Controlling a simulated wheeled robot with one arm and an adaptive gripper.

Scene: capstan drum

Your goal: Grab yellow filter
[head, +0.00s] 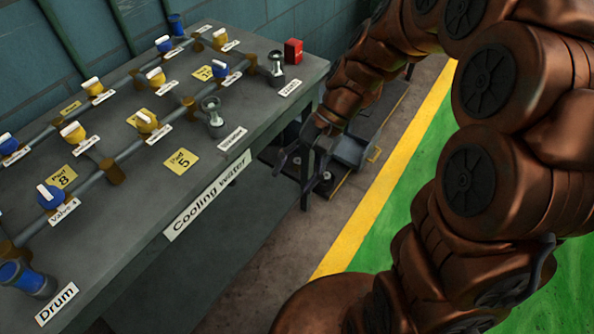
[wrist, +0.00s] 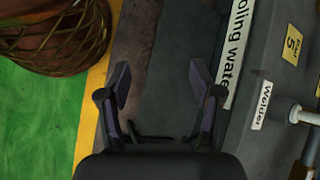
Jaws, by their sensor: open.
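I cannot make out a thing that is surely the yellow filter in either view. The yellow items in the head view are several yellow valves with white handles, such as one near the middle (head: 146,122) and one behind it (head: 155,77), and flat yellow cards. My gripper (head: 304,168) is open and empty, pointing down beyond the right front edge of the bench. In the wrist view its two fingers (wrist: 160,85) are spread over dark floor, with nothing between them.
The grey bench (head: 190,185) carries pipes, blue valves (head: 50,196), metal fittings (head: 212,112) and a red box (head: 293,51). A low dark platform (head: 375,125) stands on the floor behind my gripper.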

